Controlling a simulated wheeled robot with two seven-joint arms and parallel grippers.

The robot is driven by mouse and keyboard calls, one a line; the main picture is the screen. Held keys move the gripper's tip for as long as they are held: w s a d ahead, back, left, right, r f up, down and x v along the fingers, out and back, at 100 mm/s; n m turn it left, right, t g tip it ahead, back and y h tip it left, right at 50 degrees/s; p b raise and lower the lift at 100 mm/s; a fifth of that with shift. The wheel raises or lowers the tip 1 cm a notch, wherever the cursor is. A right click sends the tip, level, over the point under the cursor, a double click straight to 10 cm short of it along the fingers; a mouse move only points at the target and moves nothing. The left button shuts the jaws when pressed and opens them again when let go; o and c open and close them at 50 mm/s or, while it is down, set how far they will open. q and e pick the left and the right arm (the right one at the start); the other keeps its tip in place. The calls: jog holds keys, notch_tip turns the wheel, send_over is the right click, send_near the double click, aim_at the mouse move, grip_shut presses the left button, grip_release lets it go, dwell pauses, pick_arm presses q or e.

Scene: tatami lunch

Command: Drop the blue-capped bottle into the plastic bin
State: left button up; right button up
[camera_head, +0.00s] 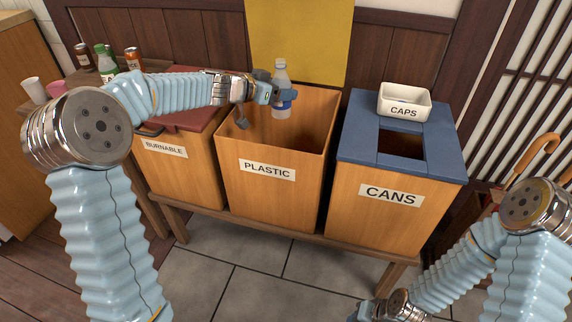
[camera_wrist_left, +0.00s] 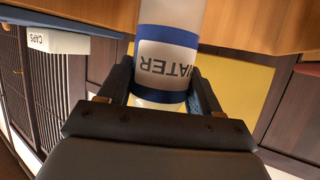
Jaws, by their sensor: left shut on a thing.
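My left gripper (camera_head: 272,94) is shut on a clear water bottle (camera_head: 281,74) with a blue and white label. The bottle is upright, over the back of the open plastic bin (camera_head: 268,170), with its lower part at about rim height. Its neck looks pale in the head view; I cannot make out a blue cap. In the left wrist view the bottle (camera_wrist_left: 168,55) sits between the fingers (camera_wrist_left: 160,92), its WATER label upside down. My right gripper (camera_head: 372,311) is low at the bottom edge, partly cut off, its jaws unclear.
The cans bin (camera_head: 375,215) stands to the right, with a white caps tray (camera_head: 404,102) on its blue lid. The burnable bin (camera_head: 180,170) with a red lid stands to the left. Several bottles (camera_head: 106,62) and cups (camera_head: 35,88) stand at the far left. An umbrella handle (camera_head: 535,155) is at right.

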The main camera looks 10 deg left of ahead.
pick_arm(q)
jog(key=shift+f+b, duration=0.65)
jog(key=shift+f, duration=0.9)
jog(key=o, duration=1.2)
jog(key=shift+r, duration=0.1)
